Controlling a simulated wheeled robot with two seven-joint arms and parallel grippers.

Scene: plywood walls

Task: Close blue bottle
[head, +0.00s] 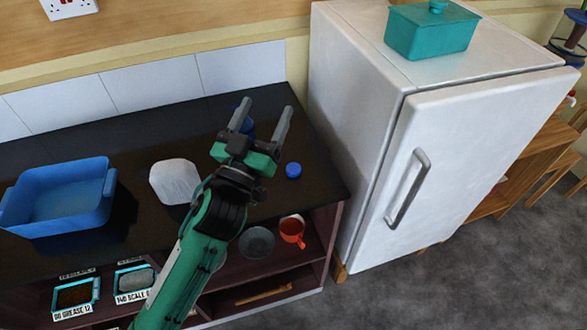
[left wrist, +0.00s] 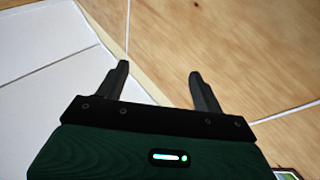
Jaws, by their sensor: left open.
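A small blue cap (head: 293,170) lies on the dark countertop, to the right of my left gripper. A blue object (head: 249,128), which looks like the blue bottle, shows partly behind the left gripper's fingers. Most of it is hidden, so I cannot tell its shape or whether its top is open. My left gripper (head: 266,107) is open with nothing between its fingers, in front of the blue object in the head view. In the left wrist view the gripper (left wrist: 159,72) is also open and empty, facing tiles and a wooden wall. My right gripper is not in view.
A blue tub (head: 62,222) and a pale rounded block (head: 174,181) stand on the counter (head: 135,150). A white fridge (head: 465,150) with a teal box (head: 428,36) on top stands to the right. Below are shelves with an orange mug (head: 293,232) and a grey plate (head: 257,242).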

